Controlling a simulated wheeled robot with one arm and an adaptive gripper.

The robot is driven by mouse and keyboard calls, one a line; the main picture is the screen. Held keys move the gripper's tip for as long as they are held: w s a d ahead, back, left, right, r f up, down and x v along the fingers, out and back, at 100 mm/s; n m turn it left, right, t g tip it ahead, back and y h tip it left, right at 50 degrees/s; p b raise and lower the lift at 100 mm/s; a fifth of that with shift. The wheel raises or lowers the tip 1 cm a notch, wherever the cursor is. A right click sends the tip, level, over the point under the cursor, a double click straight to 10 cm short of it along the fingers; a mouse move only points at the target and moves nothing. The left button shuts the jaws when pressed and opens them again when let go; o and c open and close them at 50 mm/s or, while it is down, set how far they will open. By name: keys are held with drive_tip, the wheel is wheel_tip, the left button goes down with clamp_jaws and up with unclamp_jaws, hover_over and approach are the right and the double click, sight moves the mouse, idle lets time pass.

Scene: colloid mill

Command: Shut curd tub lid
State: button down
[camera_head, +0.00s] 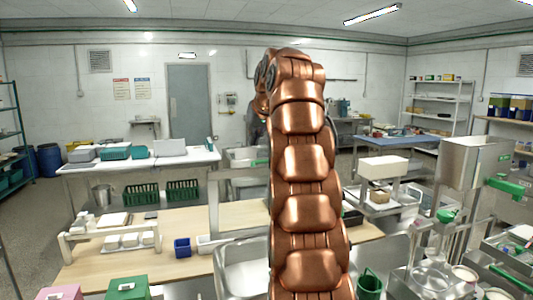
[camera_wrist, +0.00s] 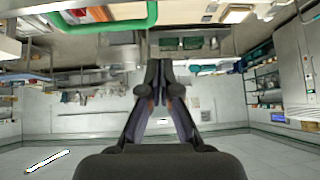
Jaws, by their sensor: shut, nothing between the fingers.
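I cannot tell for sure which container is the curd tub. In the head view, teal tubs (camera_head: 117,152) stand on the white counter at the left, next to a pale grey box (camera_head: 170,147). A green-topped box (camera_head: 128,287) and a pink-topped box (camera_head: 60,293) sit at the bottom left edge, partly cut off. My gripper (camera_wrist: 159,66) shows in the wrist view, its fingertips together and empty, touching no tub or lid. In the head view my raised copper arm fills the middle and hides what is behind it.
A wooden table (camera_head: 190,225) holds a white rack (camera_head: 108,240) and a blue bin (camera_head: 182,247). At the right stand a steel hopper (camera_head: 468,165), a white box (camera_head: 383,167) and glassware. A green cup (camera_head: 369,283) is low beside my arm. Open floor lies at far left.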

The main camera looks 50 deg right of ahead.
drive_tip(key=s+d+r+h, duration=0.1)
drive_tip(key=s+d+r, duration=0.1)
drive_tip(key=d, duration=0.3)
drive_tip(key=shift+t, duration=0.3)
drive_tip(key=shift+w+d+f+p, duration=0.2)
drive_tip(key=shift+w+f, duration=0.4)
drive_tip(key=shift+f, duration=0.75)
drive_tip(key=shift+w+d+f+p, duration=0.15)
drive_tip(key=shift+w+d+f, duration=0.35)
drive_tip(key=shift+f, duration=0.85)
drive_tip(key=shift+w+d+f+p, duration=0.15)
drive_tip(key=shift+w+f, duration=0.6)
drive_tip(key=shift+f, duration=0.6)
drive_tip(key=shift+s+f, duration=0.1)
drive_tip(key=shift+a, duration=0.1)
